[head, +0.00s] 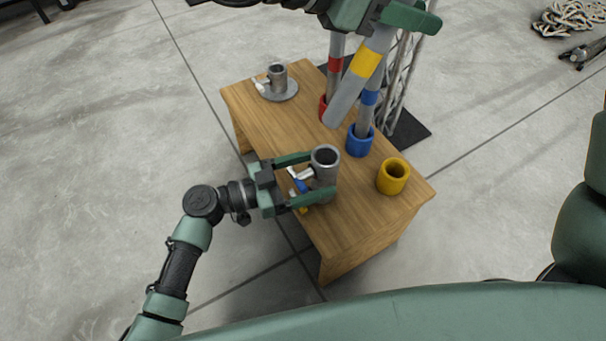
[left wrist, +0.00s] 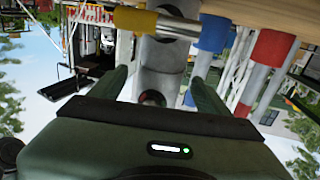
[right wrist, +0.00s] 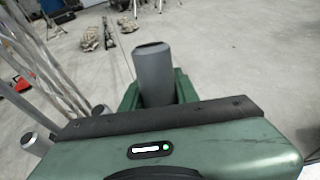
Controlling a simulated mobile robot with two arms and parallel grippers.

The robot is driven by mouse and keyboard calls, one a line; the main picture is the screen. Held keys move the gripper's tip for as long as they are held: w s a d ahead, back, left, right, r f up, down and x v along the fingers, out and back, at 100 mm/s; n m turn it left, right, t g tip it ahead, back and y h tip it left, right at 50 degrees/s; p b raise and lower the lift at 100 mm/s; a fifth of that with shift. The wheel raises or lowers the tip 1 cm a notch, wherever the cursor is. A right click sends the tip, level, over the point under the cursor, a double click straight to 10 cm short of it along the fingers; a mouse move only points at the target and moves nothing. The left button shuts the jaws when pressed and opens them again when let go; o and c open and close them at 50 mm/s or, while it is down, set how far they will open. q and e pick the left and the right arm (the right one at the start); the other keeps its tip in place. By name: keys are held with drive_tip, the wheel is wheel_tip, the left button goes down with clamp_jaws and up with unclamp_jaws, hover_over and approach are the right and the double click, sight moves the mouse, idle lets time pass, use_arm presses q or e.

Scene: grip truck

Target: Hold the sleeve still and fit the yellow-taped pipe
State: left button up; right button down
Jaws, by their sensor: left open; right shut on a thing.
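The grey sleeve (head: 325,172), an open-topped cylinder, stands upright near the table's left edge in the head view. My left gripper (head: 318,176) has its fingers on either side of it, open; contact is unclear. The sleeve also shows between the fingers in the left wrist view (left wrist: 163,58). My right gripper (head: 386,22) is shut on the grey yellow-taped pipe (head: 345,98). The pipe is tilted, its lower end in the air just beyond the sleeve in the head view and apart from it. The right wrist view shows the pipe (right wrist: 155,75) between the fingers.
A yellow cup (head: 393,178) stands empty at the table's right corner. A blue cup (head: 359,142) and a red cup (head: 323,108) hold taped pipes. A grey cylinder (head: 278,72) stands on a round plate at the far end. A metal truss (head: 402,75) stands behind the table.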

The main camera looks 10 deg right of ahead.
use_arm(q)
clamp_jaws()
idle(0.3)
